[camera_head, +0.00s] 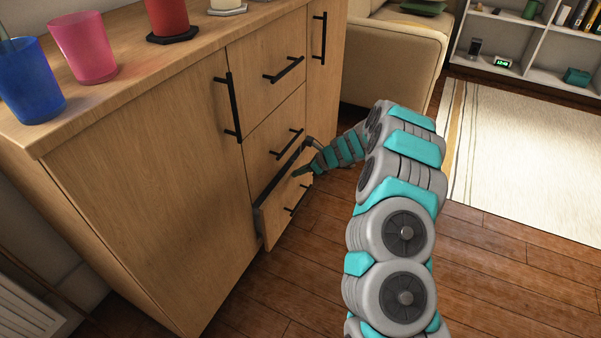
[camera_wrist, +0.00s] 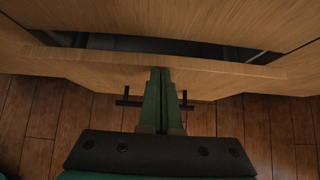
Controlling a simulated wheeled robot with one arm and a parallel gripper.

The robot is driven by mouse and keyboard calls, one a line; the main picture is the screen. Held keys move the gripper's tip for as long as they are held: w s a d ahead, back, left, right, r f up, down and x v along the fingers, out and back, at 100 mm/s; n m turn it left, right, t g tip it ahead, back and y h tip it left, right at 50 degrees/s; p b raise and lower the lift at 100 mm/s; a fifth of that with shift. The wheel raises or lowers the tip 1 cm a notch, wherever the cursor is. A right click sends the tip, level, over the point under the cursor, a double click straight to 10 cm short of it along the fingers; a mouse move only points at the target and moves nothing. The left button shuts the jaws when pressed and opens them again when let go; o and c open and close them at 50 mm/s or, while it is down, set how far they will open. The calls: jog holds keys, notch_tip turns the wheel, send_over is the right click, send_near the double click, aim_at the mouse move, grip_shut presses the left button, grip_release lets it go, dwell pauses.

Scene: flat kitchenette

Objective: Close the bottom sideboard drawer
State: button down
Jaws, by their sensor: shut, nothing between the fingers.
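The sideboard (camera_head: 150,170) is light wood with black bar handles. Its bottom drawer (camera_head: 275,222) stands partly open, with a dark gap above its front panel. In the wrist view the drawer front (camera_wrist: 90,72) runs across the picture, and the dark opening (camera_wrist: 150,44) lies behind its top edge. My gripper (camera_head: 298,172) is shut and empty at the top of the drawer front. In the wrist view my gripper (camera_wrist: 160,72) reaches up to the front panel, over the middle of the black handle (camera_wrist: 128,100). I cannot tell whether the fingertips touch the panel.
A blue cup (camera_head: 30,85), a pink cup (camera_head: 84,48) and a red cup (camera_head: 168,18) stand on the sideboard top. A beige sofa (camera_head: 390,60) is behind my arm. The wooden floor (camera_head: 300,265) before the drawer is clear. A pale rug (camera_head: 530,150) lies at right.

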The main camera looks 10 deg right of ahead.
jog(key=shift+d, duration=0.1)
jog(key=s+d+f+p+v, duration=0.1)
jog(key=d+f+v, duration=0.1)
jog(key=v, duration=1)
jog(key=t+y+b, duration=0.3)
jog(key=y+b, duration=0.2)
jog(key=b, duration=0.4)
send_near(287, 181)
jog(key=x, duration=0.2)
jog(key=f+b+x, duration=0.1)
jog(key=x, duration=0.2)
jog(key=shift+d, duration=0.1)
jog(key=shift+w+a+r, duration=0.15)
jog(key=shift+w+a, duration=0.3)
jog(key=shift+a, duration=0.2)
